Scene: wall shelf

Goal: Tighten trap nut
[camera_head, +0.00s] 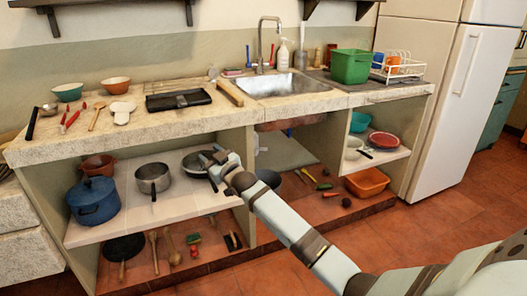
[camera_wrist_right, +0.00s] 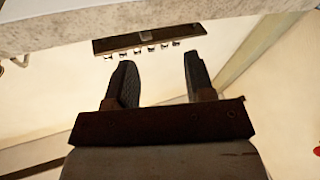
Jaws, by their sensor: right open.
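My right gripper (camera_head: 212,158) reaches in from the lower right, in front of the left shelf opening under the counter. In the wrist view my right gripper (camera_wrist_right: 160,78) has its two dark fingers apart, with nothing between them. A small white pipe piece (camera_head: 262,150) shows below the sink (camera_head: 288,83), in the opening right of my gripper and apart from it. It may be the trap; its nut is too small to make out. No trap or nut can be told in the wrist view. My left gripper is not in view.
A grey pot (camera_head: 153,178) and a blue pot (camera_head: 94,201) stand on the left shelf. A pan (camera_head: 196,163) is close behind my right gripper. An upright panel (camera_head: 249,180) divides the openings. In the wrist view a dark bar with small hooks (camera_wrist_right: 150,39) lies beyond the fingers.

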